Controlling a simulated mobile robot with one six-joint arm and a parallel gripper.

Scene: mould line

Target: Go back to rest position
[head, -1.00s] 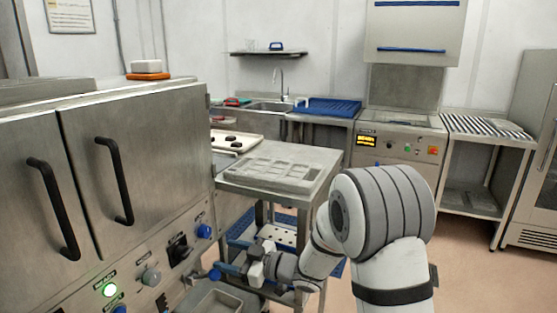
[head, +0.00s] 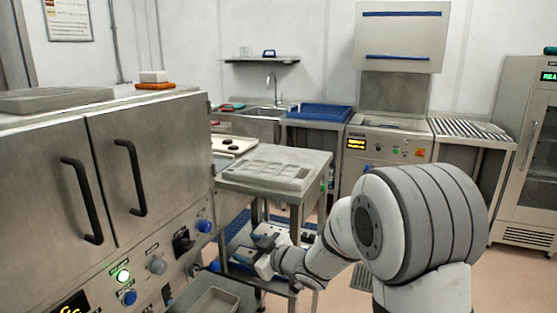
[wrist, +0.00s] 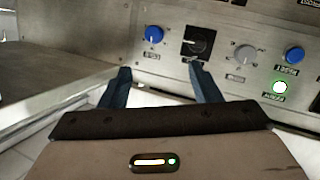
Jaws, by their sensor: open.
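My gripper (head: 240,245) is in the lower middle of the head view, beside the metal machine's control panel and in front of the steel table's lower part. In the wrist view my gripper (wrist: 158,85) shows two blue fingers spread apart with nothing between them. Beyond the fingertips is the control panel (wrist: 222,75) with a black rotary switch (wrist: 198,42), blue buttons and a lit green button (wrist: 280,87). The fingers look apart from the panel, though the exact gap is hard to tell.
The machine (head: 150,165) with two black-handled doors fills the left. A steel table (head: 315,163) with a mould tray stands beside my arm. A metal drawer or bin (head: 208,300) sits low below the panel. Open floor (head: 345,285) shows between the table and my arm.

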